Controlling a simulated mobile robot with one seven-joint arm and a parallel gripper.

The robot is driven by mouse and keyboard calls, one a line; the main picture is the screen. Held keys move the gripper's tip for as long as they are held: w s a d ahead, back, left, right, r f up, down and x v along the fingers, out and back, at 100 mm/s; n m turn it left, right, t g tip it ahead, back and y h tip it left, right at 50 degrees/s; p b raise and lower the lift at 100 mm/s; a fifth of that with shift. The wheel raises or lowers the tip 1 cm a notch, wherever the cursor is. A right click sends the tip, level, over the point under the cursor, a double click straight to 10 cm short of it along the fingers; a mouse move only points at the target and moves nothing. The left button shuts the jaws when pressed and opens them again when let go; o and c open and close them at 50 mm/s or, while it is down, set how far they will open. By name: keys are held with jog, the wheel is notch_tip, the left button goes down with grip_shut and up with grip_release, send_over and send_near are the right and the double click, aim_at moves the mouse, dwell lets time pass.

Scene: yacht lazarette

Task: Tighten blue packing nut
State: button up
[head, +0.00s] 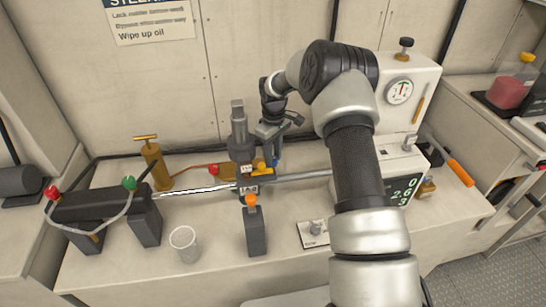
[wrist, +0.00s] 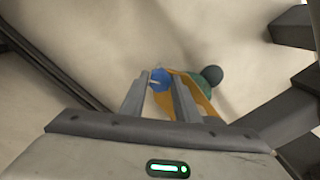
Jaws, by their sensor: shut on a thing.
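The blue packing nut (wrist: 160,77) shows in the wrist view between the tips of my two fingers. My gripper (wrist: 161,84) is shut on it. In the head view my gripper (head: 268,150) reaches down behind the grey shaft, beside the dark upright cylinder (head: 240,140). A small blue part (head: 275,162) shows just below it there. My fingers and the fittings hide most of the nut in the head view, so its turn and seating cannot be told.
A clear cup (head: 184,243) and orange-topped block (head: 253,225) stand in front. A white gauge box (head: 405,85) and display box (head: 398,180) stand right.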

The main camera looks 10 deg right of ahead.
aim_at(274, 159)
jog(key=m+b, duration=0.1)
jog(key=m, duration=0.4)
jog(key=shift+m, duration=0.3)
jog(key=m, duration=0.5)
jog(key=shift+b, duration=0.4)
jog(key=shift+m, duration=0.3)
jog(key=o, duration=1)
jog(key=shift+o, duration=0.2)
jog(key=shift+r, duration=0.15)
notch_tip(274, 159, up, 17)
jog(key=p, duration=0.1)
jog(key=shift+d+r, duration=0.1)
jog(key=shift+r, duration=0.1)
